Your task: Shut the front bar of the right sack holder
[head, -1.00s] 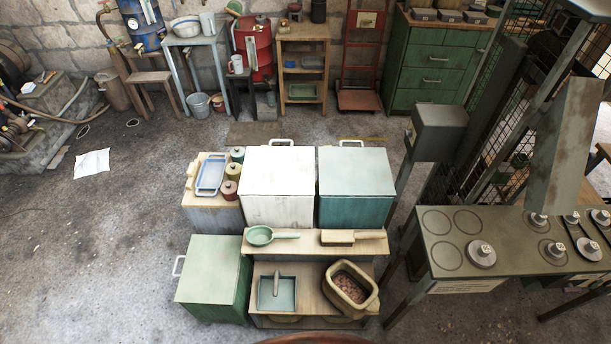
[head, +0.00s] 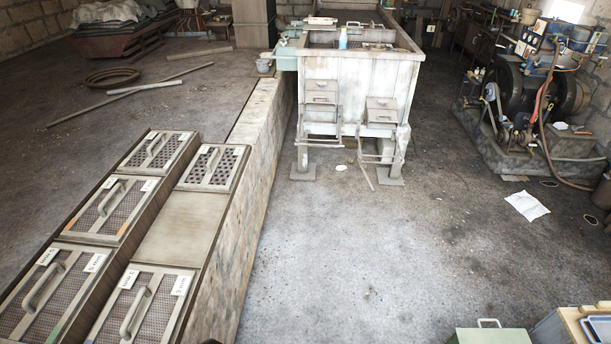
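A pale wooden machine (head: 352,78) stands at the back centre of the head view, with two box-like spouts on its front. Under the right spout (head: 381,110) is the right sack holder (head: 377,157), a thin metal frame. A thin bar (head: 368,178) slants down from its left side toward the floor; it seems to be the front bar hanging open, but it is small at this distance. Under the left spout (head: 321,92) is the left sack holder (head: 321,143), whose frame looks level. Neither of my grippers is in view.
A long bench of framed screens (head: 110,210) with handles runs along the left. Open concrete floor (head: 350,255) lies before the machine. An engine (head: 520,95) with hoses stands on a block at right. A paper sheet (head: 527,206) lies on the floor. A green box (head: 490,335) is at bottom right.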

